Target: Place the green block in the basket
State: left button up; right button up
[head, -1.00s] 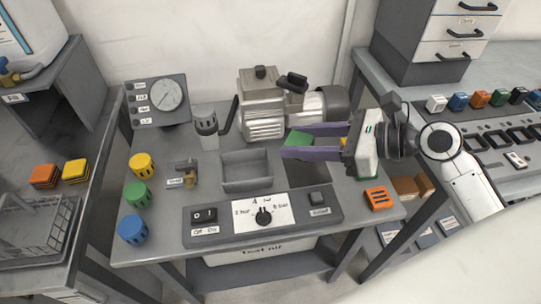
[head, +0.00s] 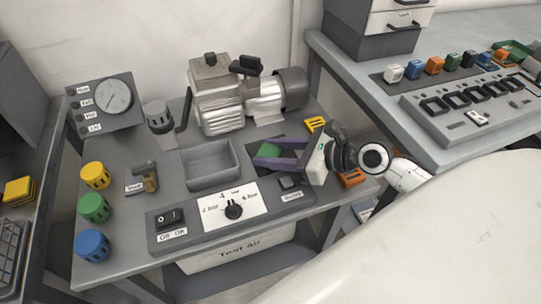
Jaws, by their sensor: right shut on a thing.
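My right gripper (head: 264,154) reaches in from the right, its purple fingers shut on the green block (head: 268,150). It holds the block over the right part of the table, just right of the open grey bin (head: 190,181). I cannot tell the height of the block above the surface. A grey wire-like basket (head: 11,247) shows only in part at the lower left edge, on the left table. My left gripper is not in view.
A compressor (head: 216,100) stands behind the bin. A yellow block (head: 315,124) and an orange block (head: 352,179) lie near my right gripper. Blue, green and yellow knobs line the left edge. A control panel (head: 185,221) with switches runs along the front.

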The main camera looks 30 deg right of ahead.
dwell(0.3)
jog(key=o, duration=0.9)
jog(key=shift+f, duration=0.1)
jog(key=shift+c, duration=0.2)
